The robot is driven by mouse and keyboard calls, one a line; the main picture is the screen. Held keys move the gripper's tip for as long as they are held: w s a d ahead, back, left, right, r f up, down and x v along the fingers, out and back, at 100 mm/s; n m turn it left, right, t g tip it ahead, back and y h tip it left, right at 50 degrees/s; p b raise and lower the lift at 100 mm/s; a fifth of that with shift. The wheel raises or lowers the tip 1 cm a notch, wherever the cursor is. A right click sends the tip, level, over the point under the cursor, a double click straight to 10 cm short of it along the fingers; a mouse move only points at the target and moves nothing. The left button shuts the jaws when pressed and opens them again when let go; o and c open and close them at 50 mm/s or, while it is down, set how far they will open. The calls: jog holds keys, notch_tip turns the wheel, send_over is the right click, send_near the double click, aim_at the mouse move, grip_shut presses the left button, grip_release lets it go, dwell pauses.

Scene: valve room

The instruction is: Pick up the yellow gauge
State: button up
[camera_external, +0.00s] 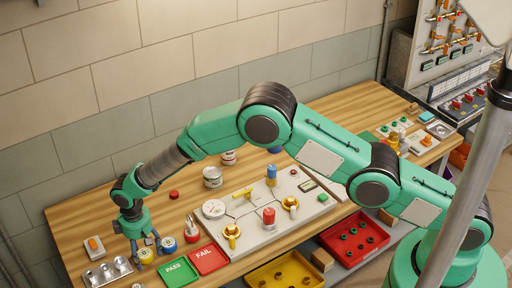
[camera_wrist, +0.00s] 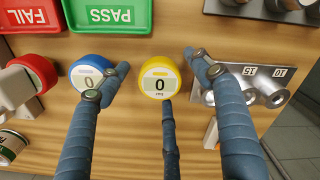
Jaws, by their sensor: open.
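The yellow gauge (camera_wrist: 158,82) is a round yellow-rimmed dial with a pale face reading 0, in the middle of the wrist view. In the external view the yellow gauge (camera_external: 146,255) stands on the wooden bench at the left, partly hidden by my fingers. My gripper (camera_wrist: 155,78) is open, with fingers left and right of the gauge and a third at its near side. Its left fingertip is by the blue gauge (camera_wrist: 87,80). In the external view my gripper (camera_external: 142,240) points down over the yellow gauge. I cannot tell whether any finger touches it.
The green PASS tray (camera_external: 178,273) and red FAIL tray (camera_external: 209,259) lie to the right. A metal block with round sockets (camera_wrist: 255,84) sits close to my right finger. Bare bench lies behind my gripper.

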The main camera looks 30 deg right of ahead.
aim_at(144, 253)
dwell(0.3)
jog(key=c, duration=1.4)
jog(key=shift+r, duration=0.15)
jog(key=shift+r, duration=0.8)
jog(key=shift+r+b, duration=0.3)
jog(key=shift+r, duration=0.65)
jog(key=s+d, duration=0.3)
jog(key=s, duration=0.1)
jog(key=s+d, duration=0.4)
jog(key=s+d+r+b, duration=0.1)
jog(key=s+d, duration=0.2)
jog(key=s, duration=0.1)
jog(key=shift+d+r, duration=0.1)
jog(key=shift+d, duration=0.15)
